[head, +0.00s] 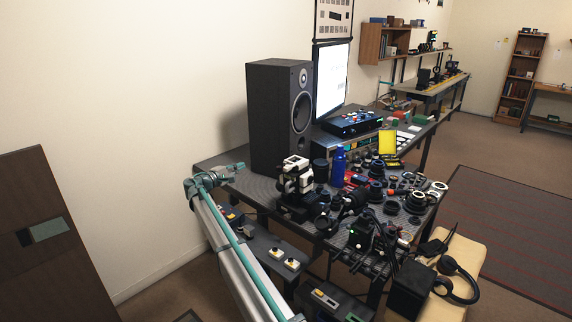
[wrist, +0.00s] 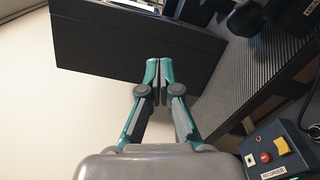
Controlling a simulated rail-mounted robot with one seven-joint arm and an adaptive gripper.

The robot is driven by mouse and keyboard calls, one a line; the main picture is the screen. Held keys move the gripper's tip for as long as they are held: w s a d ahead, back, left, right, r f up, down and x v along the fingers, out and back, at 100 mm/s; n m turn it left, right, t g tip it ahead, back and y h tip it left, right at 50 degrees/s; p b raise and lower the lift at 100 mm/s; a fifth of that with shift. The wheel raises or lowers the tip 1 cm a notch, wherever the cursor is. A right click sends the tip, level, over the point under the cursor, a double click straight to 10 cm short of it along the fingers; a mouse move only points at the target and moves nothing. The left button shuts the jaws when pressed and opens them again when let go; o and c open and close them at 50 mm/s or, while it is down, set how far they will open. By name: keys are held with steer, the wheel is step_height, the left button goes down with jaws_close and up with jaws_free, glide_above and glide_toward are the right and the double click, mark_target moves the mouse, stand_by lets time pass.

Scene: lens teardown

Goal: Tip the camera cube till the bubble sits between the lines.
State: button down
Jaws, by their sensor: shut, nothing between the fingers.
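What looks like the camera cube is a white and black boxy unit (head: 297,174) on a dark stand on the near part of the bench, in front of the speaker, in the head view. Its bubble and lines are too small to make out. My gripper (wrist: 158,70) is shut and empty in the wrist view, its teal fingertips together in front of the speaker's dark side. In the head view my gripper (head: 238,167) is at the bench's left end, left of the white and black unit and apart from it.
The tall black speaker (head: 274,115) stands behind the unit. A blue bottle (head: 338,166) and many lens parts crowd the bench to the right. A control box with red and yellow buttons (wrist: 275,152) shows below the bench edge in the wrist view.

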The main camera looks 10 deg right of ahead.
steer(key=s+d+m+g+h+p, duration=0.2)
steer(key=s+d+m+g+p, duration=0.1)
steer(key=d, duration=1.2)
steer(key=m+g+p, duration=0.1)
steer(key=m+p, duration=0.1)
steer(key=m, duration=0.1)
steer(key=shift+s+r+h, duration=0.25)
steer(key=shift+s+h, duration=0.15)
steer(key=shift+d+f+b, duration=0.1)
steer(key=shift+d+b, duration=0.05)
steer(key=shift+b, duration=0.15)
steer(key=shift+s+d+m+b, duration=0.4)
steer(key=shift+s+b, duration=0.15)
steer(key=shift+b, duration=0.35)
